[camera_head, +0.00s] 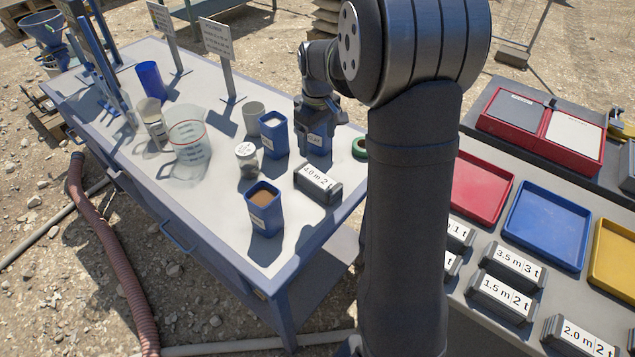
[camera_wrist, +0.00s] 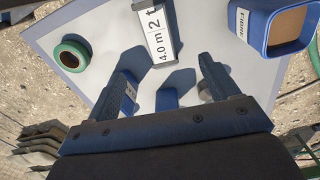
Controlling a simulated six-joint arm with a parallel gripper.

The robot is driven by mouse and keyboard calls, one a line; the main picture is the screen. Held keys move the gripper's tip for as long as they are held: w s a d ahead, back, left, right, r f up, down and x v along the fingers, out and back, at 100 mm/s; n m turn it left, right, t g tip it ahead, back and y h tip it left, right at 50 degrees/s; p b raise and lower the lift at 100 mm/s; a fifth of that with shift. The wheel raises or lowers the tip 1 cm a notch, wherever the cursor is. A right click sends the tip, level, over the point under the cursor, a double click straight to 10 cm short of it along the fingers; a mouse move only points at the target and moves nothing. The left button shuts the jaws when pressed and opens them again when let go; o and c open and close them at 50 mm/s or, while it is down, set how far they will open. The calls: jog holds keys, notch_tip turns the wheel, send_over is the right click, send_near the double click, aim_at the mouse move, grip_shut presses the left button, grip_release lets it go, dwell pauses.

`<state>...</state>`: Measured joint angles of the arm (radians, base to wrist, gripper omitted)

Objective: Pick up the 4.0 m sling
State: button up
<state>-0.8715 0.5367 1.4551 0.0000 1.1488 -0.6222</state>
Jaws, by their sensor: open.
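The 4.0 m sling (camera_head: 318,180) is a dark block with a white label reading "4.0 m 2 t". It lies on the pale top of the blue table, near its right edge. It also shows at the top middle of the wrist view (camera_wrist: 161,36), ahead of my fingertips and apart from them. My gripper (camera_head: 319,107) is above the table, behind the sling in the head view. In the wrist view its two fingers (camera_wrist: 168,74) are spread, with nothing held between them. The fingertips are hard to make out in the head view.
A blue cup of brown material (camera_head: 264,206) stands close left of the sling, and another blue cup (camera_head: 273,134) stands behind. A green ring (camera_head: 360,148) lies to the right. A second table holds red (camera_head: 478,187), blue (camera_head: 547,225) and yellow trays, plus several other labelled blocks.

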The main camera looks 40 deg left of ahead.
send_near(317, 177)
jog(key=f, duration=0.5)
jog(key=shift+s+d+f, duration=0.1)
jog(key=shift+s+d, duration=0.15)
jog(key=shift+d, duration=0.05)
jog(key=shift+w+a+f, duration=0.15)
jog(key=shift+f, duration=1.2)
jog(key=shift+w+a+f, duration=0.1)
jog(key=shift+w+f, duration=0.05)
jog(key=shift+f, duration=1.2)
jog(key=c, duration=1.3)
jog(key=shift+r, duration=0.1)
